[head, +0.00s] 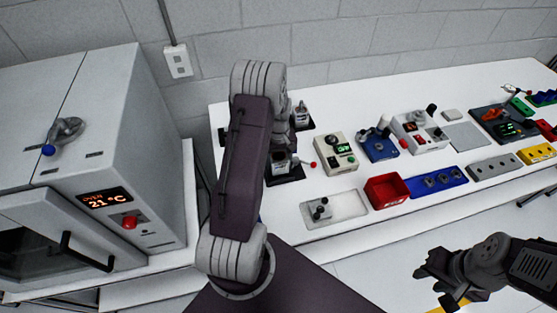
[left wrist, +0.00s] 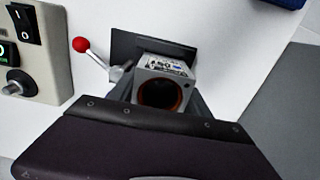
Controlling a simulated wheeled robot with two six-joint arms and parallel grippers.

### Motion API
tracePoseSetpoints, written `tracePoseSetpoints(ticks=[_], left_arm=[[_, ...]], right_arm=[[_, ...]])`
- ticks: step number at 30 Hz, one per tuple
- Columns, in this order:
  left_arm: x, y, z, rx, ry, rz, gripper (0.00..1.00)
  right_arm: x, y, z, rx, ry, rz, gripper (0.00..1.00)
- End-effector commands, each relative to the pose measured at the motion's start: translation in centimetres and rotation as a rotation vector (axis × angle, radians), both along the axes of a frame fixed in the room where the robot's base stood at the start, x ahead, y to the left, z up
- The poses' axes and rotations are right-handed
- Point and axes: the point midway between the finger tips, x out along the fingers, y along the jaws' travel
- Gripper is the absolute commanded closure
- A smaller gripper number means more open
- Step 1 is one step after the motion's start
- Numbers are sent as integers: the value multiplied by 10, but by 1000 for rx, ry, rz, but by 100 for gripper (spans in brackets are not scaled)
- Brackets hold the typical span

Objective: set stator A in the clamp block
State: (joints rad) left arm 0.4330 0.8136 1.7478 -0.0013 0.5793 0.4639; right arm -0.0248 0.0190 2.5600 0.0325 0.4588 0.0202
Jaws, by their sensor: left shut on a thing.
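In the left wrist view, stator A (left wrist: 163,70) is a light grey square housing with a dark round bore ringed in copper and a printed label on top. My left gripper (left wrist: 160,98) is shut on it, a finger on each side. The clamp block (left wrist: 128,45) is a dark plate with a red-knobbed lever (left wrist: 80,44); the stator is at it, but I cannot tell whether it is seated.
A switch box (head: 336,152) stands right of the clamp. Another dark-based fixture (head: 302,116) stands behind. An oven (head: 90,150) is at left.

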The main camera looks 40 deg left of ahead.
Motion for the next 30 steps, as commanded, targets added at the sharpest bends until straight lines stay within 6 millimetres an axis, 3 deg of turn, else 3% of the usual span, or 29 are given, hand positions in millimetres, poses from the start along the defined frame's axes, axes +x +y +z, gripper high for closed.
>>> tracePoseSetpoints(ticks=[30], left_arm=[[1, 0, -21, 1, -2, 0, 100]], right_arm=[[0, 0, -14, 0, 0, 0, 64]])
